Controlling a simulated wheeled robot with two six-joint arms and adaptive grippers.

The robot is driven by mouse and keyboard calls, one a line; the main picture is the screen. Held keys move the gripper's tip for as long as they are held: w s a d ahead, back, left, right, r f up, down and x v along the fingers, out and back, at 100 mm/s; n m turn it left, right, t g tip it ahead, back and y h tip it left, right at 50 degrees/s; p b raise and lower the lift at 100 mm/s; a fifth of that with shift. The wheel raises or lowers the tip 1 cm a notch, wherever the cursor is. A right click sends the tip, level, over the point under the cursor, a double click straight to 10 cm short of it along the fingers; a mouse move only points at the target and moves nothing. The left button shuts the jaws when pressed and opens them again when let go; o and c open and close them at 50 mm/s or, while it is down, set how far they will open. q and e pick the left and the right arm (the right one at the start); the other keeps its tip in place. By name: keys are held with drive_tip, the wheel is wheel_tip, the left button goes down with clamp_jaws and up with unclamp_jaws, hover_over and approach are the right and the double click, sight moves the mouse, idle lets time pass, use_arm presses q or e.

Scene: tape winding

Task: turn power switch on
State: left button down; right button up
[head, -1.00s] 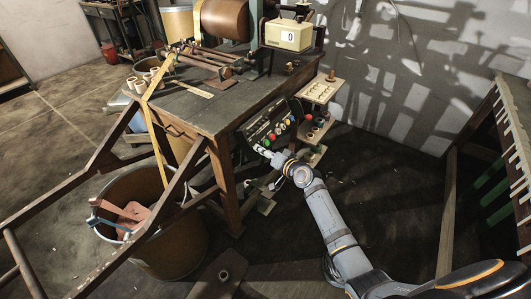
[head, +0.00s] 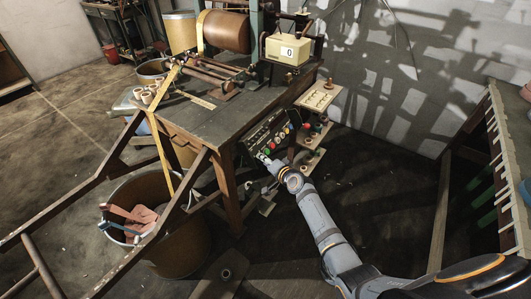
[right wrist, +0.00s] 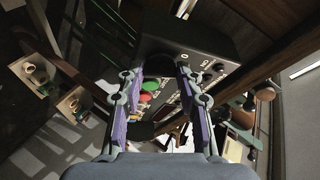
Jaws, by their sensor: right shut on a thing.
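The control panel (head: 255,146) is a dark box with coloured buttons on the front of the machine bench. My right gripper (head: 264,160) is at the panel's lower left end. In the right wrist view the gripper (right wrist: 158,82) has its purple-padded fingers on either side of a dark round knob (right wrist: 158,65) on the panel face, and it is shut on it. A green button (right wrist: 149,86) and a red button (right wrist: 146,98) show between the fingers. My left gripper is not in view.
The bench (head: 205,122) carries a copper-brown roll (head: 226,31) and a cream counter box (head: 288,48) reading 0. A tiered wooden shelf (head: 318,97) stands right of the panel. A barrel (head: 180,240) and wooden rails are at the left.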

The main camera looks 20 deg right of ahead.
drive_tip(key=shift+w+r+m+g+h+p, duration=0.2)
drive_tip(key=shift+m+g+p, duration=0.4)
drive_tip(key=shift+m+p, duration=1.35)
drive_tip(key=shift+s+r+m+g+h+p, duration=0.1)
drive_tip(key=shift+m+g+h+p, duration=0.35)
drive_tip(key=shift+m+p, duration=1.5)
drive_tip(key=shift+w+r+m+g+h+p, duration=0.1)
drive_tip(key=shift+m+g+p, duration=0.8)
drive_tip(key=shift+p, duration=1.95)
drive_tip(key=shift+m, duration=0.3)
drive_tip(key=o, duration=1.1)
drive_tip(key=shift+f, duration=0.1)
drive_tip(key=shift+o, duration=0.2)
drive_tip(key=v, duration=1.2)
